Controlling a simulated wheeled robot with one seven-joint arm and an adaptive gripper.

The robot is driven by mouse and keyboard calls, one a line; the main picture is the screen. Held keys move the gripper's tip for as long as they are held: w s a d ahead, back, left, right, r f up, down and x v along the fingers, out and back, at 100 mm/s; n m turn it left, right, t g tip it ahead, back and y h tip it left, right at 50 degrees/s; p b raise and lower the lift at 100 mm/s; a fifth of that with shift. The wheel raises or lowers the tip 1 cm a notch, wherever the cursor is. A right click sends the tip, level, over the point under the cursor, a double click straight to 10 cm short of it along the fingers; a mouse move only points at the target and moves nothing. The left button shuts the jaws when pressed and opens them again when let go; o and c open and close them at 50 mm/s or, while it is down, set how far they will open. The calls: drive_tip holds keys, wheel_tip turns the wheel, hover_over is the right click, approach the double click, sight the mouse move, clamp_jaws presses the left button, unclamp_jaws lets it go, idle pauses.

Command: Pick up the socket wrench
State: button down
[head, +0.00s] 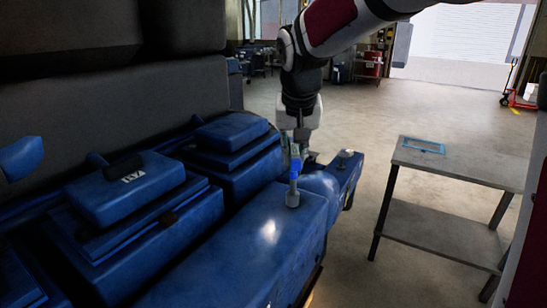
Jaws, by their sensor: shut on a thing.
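The socket wrench (294,168) appears as a small upright piece with a bright blue part and a grey lower end. It stands over the top of the blue engine block (250,235). My gripper (294,152) points down from the arm above and is shut on the upper part of the wrench. The fingers hide part of the wrench. I cannot tell whether its grey lower end touches the block.
A grey two-level table (455,167) stands at the right, with a flat blue rectangular outline (423,145) on top. Blue engine covers (125,190) fill the left. Open floor lies between the engine and the table. A red pallet jack (515,98) is far right.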

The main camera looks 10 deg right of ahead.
drive_tip(key=v, duration=0.3)
drive_tip(key=shift+w+r+b, duration=0.25)
drive_tip(key=shift+b, duration=0.15)
drive_tip(key=s+a, duration=0.3)
drive_tip(key=s, duration=0.4)
drive_tip(key=s+a+r+b, duration=0.1)
drive_tip(key=s+a, duration=0.2)
drive_tip(key=s, duration=0.4)
drive_tip(key=shift+r, duration=0.15)
drive_tip(key=shift+s, duration=0.1)
